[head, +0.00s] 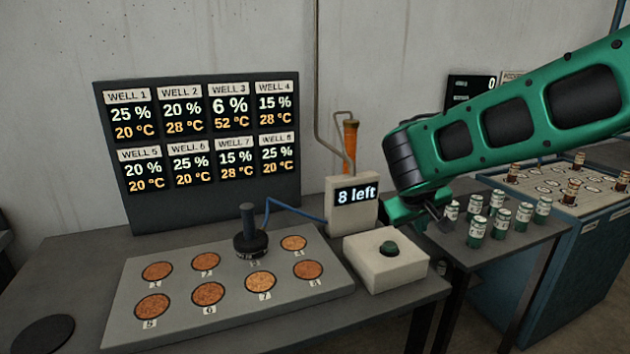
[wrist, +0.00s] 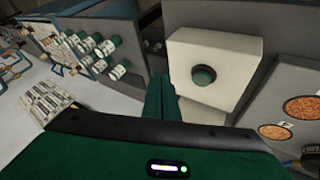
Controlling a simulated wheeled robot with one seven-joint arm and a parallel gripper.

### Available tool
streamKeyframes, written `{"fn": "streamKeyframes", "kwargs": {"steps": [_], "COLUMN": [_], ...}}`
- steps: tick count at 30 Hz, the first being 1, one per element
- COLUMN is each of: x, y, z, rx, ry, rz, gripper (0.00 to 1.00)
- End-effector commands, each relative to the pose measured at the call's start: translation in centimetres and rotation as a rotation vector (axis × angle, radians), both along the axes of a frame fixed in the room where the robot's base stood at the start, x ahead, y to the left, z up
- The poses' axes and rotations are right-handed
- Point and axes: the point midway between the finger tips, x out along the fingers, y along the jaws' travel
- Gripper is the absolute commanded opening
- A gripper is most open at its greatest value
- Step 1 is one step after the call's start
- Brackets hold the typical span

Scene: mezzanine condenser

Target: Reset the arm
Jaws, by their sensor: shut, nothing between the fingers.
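My green arm reaches in from the right of the head view, bent downward at the wrist. My gripper (head: 436,218) hangs above and just right of the white box (head: 384,272) with a green button (head: 389,248). In the wrist view the two green fingers of my gripper (wrist: 162,92) are together with nothing between them. The white box (wrist: 215,45) and its green button (wrist: 204,75) appear just beyond and right of the fingers. The gripper looks apart from the button.
A grey plate (head: 120,318) with numbered round wells carries a black probe (head: 249,238) at well 3, cabled to a box reading "8 left" (head: 352,212). A well display (head: 200,215) stands behind. Green-and-white canisters (head: 478,228) crowd the right-hand table; a blue-sided crate (head: 575,270) stands beyond.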

Motion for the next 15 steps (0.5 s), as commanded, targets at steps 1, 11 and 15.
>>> {"fn": "streamKeyframes", "kwargs": {"steps": [1, 11, 15], "x": [-1.8, -16.5, -23.1], "y": [-2.7, -12.4, -13.7], "z": [-0.1, -2.4, -3.3], "rx": [0.033, 0.280, 0.388], "ry": [0.026, 0.222, 0.291], "rz": [-0.055, -0.367, -0.480], "gripper": [0.00, 0.00, 0.00]}}
